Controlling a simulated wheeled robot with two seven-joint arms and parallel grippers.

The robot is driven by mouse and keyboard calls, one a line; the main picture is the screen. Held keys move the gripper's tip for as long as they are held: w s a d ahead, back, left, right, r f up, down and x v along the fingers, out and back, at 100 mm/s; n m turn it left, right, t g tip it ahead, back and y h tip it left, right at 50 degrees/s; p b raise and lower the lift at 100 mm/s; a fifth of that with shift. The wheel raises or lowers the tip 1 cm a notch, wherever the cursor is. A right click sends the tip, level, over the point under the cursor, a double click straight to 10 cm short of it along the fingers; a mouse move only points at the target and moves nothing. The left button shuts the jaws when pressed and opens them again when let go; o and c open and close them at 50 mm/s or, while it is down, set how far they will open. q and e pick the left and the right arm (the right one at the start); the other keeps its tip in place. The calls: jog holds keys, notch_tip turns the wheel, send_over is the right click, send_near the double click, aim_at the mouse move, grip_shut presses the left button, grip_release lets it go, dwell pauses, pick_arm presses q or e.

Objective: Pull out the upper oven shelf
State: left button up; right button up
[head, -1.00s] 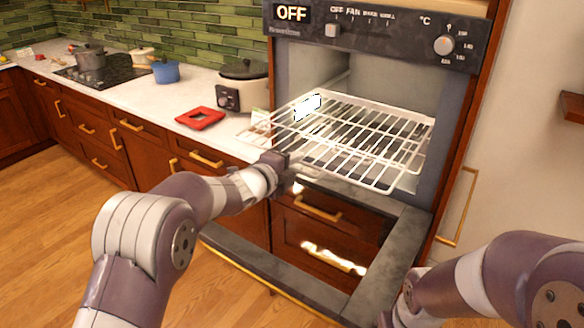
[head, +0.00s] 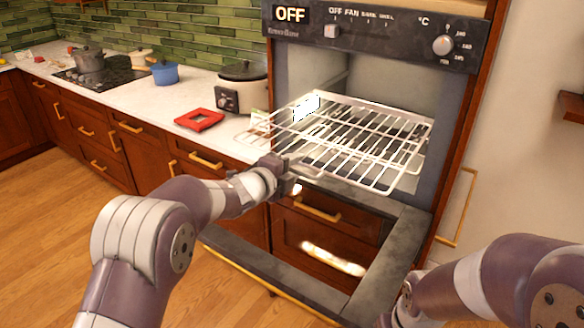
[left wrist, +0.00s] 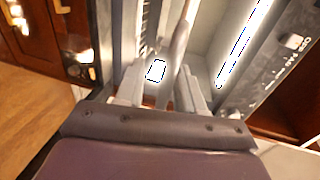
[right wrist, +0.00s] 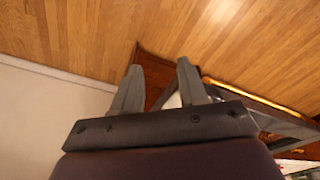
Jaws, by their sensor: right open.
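The upper oven shelf, a white wire rack (head: 370,135), sticks out of the oven, level, over the lowered door. My left gripper (head: 300,168) is at its near left edge, at about rack height or a little below. In the left wrist view, its two fingers (left wrist: 160,88) stand apart, with a pale bar seen between them; I cannot tell whether they touch it. My right gripper (right wrist: 157,75) is open and empty in the right wrist view, low beside the oven door; it is mostly hidden in the head view.
The oven door (head: 375,270) hangs open below the rack as a dark frame. Wooden drawers (head: 318,230) show through it. The counter at left holds a red item (head: 199,119), a cooker (head: 242,88) and a blue pot (head: 165,73). The floor at left is clear.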

pick_arm(q)
jog(key=shift+a+r, duration=0.1)
jog(key=b+v, duration=0.2)
jog(key=v, duration=1)
jog(key=shift+s, duration=0.3)
jog(key=s+a+f+n+g+y, duration=0.35)
jog(key=a+f+n+y, duration=0.55)
jog(key=n, duration=0.4)
jog(key=s+f+n+g, duration=0.2)
jog(key=s+n, duration=0.2)
jog(key=s, duration=0.3)
jog(key=s+a+f+n+g+p, duration=0.1)
jog(key=s+f+n+g, duration=0.2)
jog(key=s, duration=0.4)
jog(key=s+a+f+n+g+p, duration=0.1)
jog(key=s+f+n+g, duration=0.2)
jog(key=s, duration=0.5)
jog(key=shift+f+n, duration=0.2)
jog(key=shift+n, duration=0.6)
